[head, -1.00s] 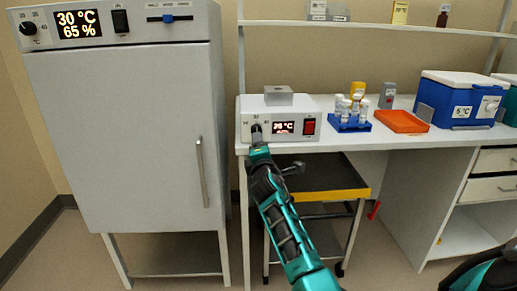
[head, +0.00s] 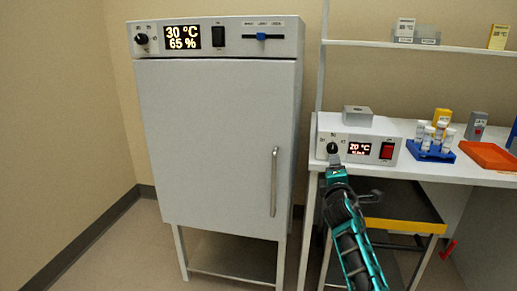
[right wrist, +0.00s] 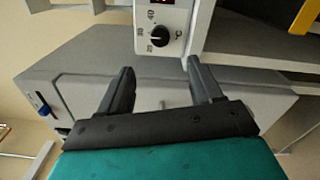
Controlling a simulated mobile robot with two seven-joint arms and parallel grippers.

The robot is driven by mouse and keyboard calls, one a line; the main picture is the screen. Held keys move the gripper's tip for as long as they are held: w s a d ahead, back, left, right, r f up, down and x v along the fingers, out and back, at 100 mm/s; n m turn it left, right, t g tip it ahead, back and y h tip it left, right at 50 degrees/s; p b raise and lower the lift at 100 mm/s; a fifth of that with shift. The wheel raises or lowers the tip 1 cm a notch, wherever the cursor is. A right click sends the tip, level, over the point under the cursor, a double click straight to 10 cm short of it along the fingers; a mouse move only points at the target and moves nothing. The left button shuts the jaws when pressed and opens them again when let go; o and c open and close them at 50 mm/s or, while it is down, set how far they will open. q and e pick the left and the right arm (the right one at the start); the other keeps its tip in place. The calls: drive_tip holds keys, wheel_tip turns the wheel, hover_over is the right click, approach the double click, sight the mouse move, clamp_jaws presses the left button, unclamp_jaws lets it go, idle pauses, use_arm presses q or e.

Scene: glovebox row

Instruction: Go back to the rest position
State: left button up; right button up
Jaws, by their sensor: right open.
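My right gripper (head: 335,162) is just in front of the white heating block unit (head: 393,152), close below its black knob (head: 332,148). In the right wrist view the right gripper (right wrist: 160,67) is open and empty. The knob (right wrist: 159,36) shows beyond the fingertips, and neither finger appears to hold it. The unit's display reads 20 °C, and a red switch (head: 387,150) is beside it. My left gripper is not in view.
A tall incubator (head: 215,150) showing 30 °C and 65 % stands left of the bench (head: 470,172). A blue tube rack (head: 430,152) and an orange tray (head: 490,155) are on the bench. A yellow-edged cart (head: 405,225) is under it. Floor at left is clear.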

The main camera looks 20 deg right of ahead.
drive_tip(key=shift+f, duration=0.1)
drive_tip(key=s+a+f+m+g+y+p, duration=0.25)
drive_tip(key=s+a+f+m+y, duration=0.35)
drive_tip(key=s+a+f, duration=0.85)
drive_tip(key=s+a+f+m+g+y+p, duration=0.1)
drive_tip(key=s+a+f+m+y, duration=0.1)
drive_tip(key=s+a, duration=0.3)
drive_tip(key=s+a+f+m+g+y, duration=0.1)
drive_tip(key=s+a+f+m+y, duration=0.2)
drive_tip(key=s, duration=0.9)
drive_tip(key=a+f+m, duration=0.1)
drive_tip(key=a, duration=0.1)
drive_tip(key=shift+s+a+p, duration=0.3)
drive_tip(key=shift+a+p, duration=0.1)
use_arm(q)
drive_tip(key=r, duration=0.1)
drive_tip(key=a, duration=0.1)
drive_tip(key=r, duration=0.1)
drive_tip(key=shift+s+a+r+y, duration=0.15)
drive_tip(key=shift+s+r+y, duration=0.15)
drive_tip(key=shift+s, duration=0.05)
use_arm(e)
drive_tip(key=shift+f, duration=0.1)
drive_tip(key=shift+c, duration=0.5)
